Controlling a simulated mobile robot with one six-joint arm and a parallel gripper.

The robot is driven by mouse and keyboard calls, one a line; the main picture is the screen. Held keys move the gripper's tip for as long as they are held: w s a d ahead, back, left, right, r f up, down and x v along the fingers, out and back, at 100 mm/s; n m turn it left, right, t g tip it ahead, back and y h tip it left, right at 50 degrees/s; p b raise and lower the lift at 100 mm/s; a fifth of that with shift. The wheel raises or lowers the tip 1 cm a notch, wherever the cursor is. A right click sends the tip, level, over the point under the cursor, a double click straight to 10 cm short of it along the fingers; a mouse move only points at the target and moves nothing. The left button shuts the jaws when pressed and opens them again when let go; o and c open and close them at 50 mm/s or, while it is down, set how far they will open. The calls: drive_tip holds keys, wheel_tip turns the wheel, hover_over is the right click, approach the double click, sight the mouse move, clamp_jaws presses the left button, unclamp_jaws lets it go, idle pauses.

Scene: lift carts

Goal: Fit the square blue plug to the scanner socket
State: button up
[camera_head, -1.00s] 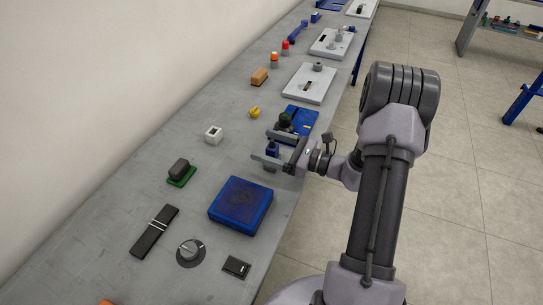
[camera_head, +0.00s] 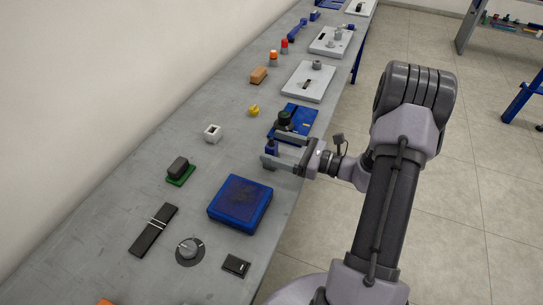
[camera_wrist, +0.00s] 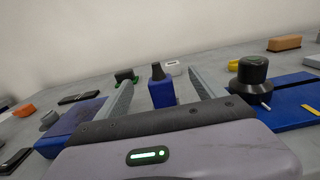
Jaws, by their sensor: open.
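The square blue plug (camera_wrist: 162,93) is a blue block with a black tapered top. It stands upright on the bench, and it also shows in the head view (camera_head: 270,146), partly hidden by a finger. My gripper (camera_head: 270,151) is open and low over the bench's right edge. In the wrist view its two fingers (camera_wrist: 160,88) are spread to either side of the plug, with clear gaps. A small white box with a dark square opening (camera_head: 212,133) stands behind the plug; I cannot tell whether it is the scanner socket.
A blue plate (camera_head: 301,119) with a black round knob (camera_wrist: 252,76) lies close beside my gripper. A blue box (camera_head: 240,203) sits on the near side. A green-based black block (camera_head: 179,171) and a yellow piece (camera_head: 254,110) are farther in. Floor is open at right.

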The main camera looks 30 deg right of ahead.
drive_tip(key=shift+s+d, duration=0.4)
drive_tip(key=shift+s, duration=0.1)
drive_tip(key=shift+s, duration=0.15)
drive_tip(key=p+v, duration=0.4)
drive_tip(key=v, duration=1.3)
drive_tip(key=shift+d, duration=0.2)
drive_tip(key=shift+s, duration=0.15)
drive_tip(key=w+a+r+n+g, duration=0.1)
drive_tip(key=a+r+n+g, duration=0.45)
drive_tip(key=a, duration=0.35)
drive_tip(key=w+a+r+n+g, duration=0.1)
drive_tip(key=a+r+n+g, duration=0.3)
drive_tip(key=a+n+g, duration=0.3)
drive_tip(key=s+a+r+n+t+h, duration=0.2)
drive_tip(key=s+a+r+n+h, duration=0.2)
drive_tip(key=a, duration=0.3)
drive_tip(key=s+a+r+n+t+h, duration=0.2)
drive_tip(key=s+a+r+n+h, duration=0.2)
drive_tip(key=a+n, duration=0.3)
drive_tip(key=shift+s+a+r+h, duration=0.35)
drive_tip(key=shift+s+r+h, duration=0.05)
drive_tip(key=shift+h, duration=0.1)
